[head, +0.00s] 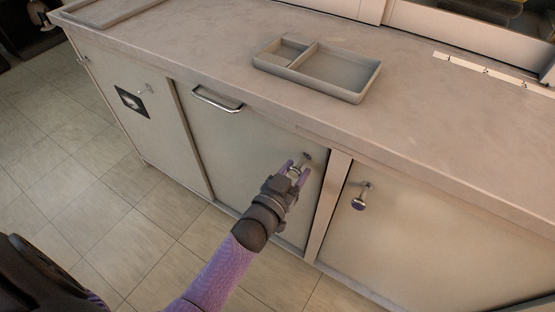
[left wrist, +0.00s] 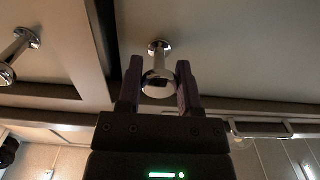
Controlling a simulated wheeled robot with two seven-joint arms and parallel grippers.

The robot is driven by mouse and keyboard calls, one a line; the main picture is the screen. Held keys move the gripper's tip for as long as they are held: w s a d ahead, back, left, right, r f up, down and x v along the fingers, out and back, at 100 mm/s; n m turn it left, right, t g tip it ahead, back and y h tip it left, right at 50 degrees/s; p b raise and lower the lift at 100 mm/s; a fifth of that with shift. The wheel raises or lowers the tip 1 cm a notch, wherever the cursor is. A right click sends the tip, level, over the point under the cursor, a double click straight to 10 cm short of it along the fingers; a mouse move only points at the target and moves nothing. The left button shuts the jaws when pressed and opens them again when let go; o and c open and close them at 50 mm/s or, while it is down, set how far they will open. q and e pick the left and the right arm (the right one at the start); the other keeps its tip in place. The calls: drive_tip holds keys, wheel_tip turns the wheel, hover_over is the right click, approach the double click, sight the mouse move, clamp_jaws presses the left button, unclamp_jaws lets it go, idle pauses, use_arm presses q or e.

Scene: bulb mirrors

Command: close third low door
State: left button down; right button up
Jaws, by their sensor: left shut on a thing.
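The low door (head: 245,150) in the middle of the counter front has a metal knob (head: 307,156) near its upper right corner. My left gripper (head: 298,168) is shut on this knob; the left wrist view shows the knob (left wrist: 158,80) between the two fingers. A dark gap runs along the door's edge beside the post (head: 327,205); I cannot tell whether the door is fully flush. My forearm hides part of its lower edge. My right gripper is not in view.
Another low door (head: 420,230) with its own knob (head: 360,197) is to the right. A bar handle (head: 217,99) is at the middle door's upper left. A panel with a dark picture (head: 131,102) is at the left. A grey divided tray (head: 335,76) lies on the countertop (head: 200,40). Tiled floor (head: 90,190) is clear.

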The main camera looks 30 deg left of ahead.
use_arm(q)
drive_tip(key=shift+d, duration=0.6)
drive_tip(key=shift+c, duration=1.8)
unclamp_jaws()
drive_tip(key=shift+o, duration=0.5)
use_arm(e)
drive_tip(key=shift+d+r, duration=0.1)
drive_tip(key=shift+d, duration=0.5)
use_arm(q)
drive_tip(key=shift+s, duration=0.15)
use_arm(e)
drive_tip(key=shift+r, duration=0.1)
use_arm(q)
drive_tip(key=s+p, duration=0.3)
drive_tip(key=s, duration=0.6)
drive_tip(key=shift+s+a+p, duration=0.35)
drive_tip(key=shift+a, duration=0.1)
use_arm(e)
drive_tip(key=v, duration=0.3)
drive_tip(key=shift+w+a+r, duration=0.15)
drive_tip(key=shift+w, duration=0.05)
